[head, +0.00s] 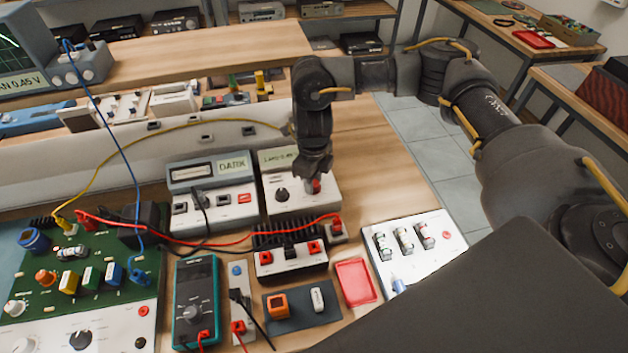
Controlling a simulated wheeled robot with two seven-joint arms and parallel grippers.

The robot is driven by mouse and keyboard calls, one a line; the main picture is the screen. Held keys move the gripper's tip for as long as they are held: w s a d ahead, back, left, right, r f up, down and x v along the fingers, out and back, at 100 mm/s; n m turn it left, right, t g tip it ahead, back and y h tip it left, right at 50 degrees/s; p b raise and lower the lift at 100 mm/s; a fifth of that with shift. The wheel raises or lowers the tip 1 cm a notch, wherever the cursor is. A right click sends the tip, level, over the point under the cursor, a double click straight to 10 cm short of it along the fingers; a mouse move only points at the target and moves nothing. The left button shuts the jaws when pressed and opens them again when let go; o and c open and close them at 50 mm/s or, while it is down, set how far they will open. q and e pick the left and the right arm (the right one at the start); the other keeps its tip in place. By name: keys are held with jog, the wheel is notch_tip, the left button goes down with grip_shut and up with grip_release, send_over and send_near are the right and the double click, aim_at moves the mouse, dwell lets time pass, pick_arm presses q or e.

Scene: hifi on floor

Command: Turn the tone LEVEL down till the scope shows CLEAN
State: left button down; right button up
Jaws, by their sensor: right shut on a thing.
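The scope (85,66) stands at the upper left, cut by the frame edge. Its screen (8,52) shows a green trace, and the label below reads "AN 0.45 V" with its start cut off. My right gripper (315,178) points down over the right part of a white box (318,205). The box also has a black knob (281,195) and a small display (279,156), too small to read surely. No LEVEL lettering is legible. My left gripper is out of view.
A meter box (236,221) reading "DARK" stands just left of the white box. A black finned block (290,262), green multimeter (196,300), red tray (356,283) and green circuit board (100,262) crowd the front. Red, blue and yellow leads cross the bench.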

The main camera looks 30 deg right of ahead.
jog(key=shift+w, duration=0.1)
jog(key=o, duration=1)
jog(key=shift+c, duration=0.2)
notch_tip(320, 180, up, 11)
jog(key=shift+b, duration=0.4)
jog(key=shift+f, duration=0.1)
